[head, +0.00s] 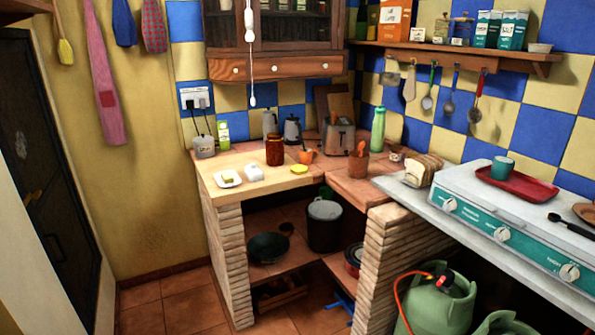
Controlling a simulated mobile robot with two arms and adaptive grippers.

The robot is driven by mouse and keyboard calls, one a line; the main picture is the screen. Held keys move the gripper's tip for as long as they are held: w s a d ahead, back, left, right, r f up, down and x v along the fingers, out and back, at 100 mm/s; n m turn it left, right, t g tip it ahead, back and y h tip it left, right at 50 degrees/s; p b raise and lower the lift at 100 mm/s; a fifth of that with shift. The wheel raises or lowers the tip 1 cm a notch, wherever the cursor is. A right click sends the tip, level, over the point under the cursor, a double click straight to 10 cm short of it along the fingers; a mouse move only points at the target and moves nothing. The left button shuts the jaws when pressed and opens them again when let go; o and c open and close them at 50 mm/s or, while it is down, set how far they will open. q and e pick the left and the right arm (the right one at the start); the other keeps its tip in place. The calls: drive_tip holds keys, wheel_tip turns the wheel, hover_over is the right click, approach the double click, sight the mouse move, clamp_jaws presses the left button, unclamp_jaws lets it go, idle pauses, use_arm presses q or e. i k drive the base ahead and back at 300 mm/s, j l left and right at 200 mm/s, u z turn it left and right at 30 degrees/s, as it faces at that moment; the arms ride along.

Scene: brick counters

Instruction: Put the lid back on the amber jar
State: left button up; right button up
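The amber jar (274,152) stands upright on the light wooden part of the corner counter (243,188). Its top is too small in the view to tell whether it is open. A small flat yellow disc (299,169) lies on the counter in front of the jar and to its right, apart from it. It may be the lid, but I cannot tell for sure. Neither of my grippers is in view.
A white dish with a yellow block (228,179) and a white lidded piece (253,172) sit left of the jar. An orange cup (305,156), a toaster (338,136) and a utensil pot (357,166) stand right. The stove (500,215) is farther right.

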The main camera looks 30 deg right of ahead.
sight(274, 143)
drive_tip(key=i+z, duration=0.15)
drive_tip(key=z, duration=0.45)
drive_tip(key=i+j+z, duration=0.35)
drive_tip(key=i, duration=0.35)
drive_tip(key=i+j+z, duration=0.3)
drive_tip(key=i+j, duration=1.1)
drive_tip(key=i+l, duration=0.05)
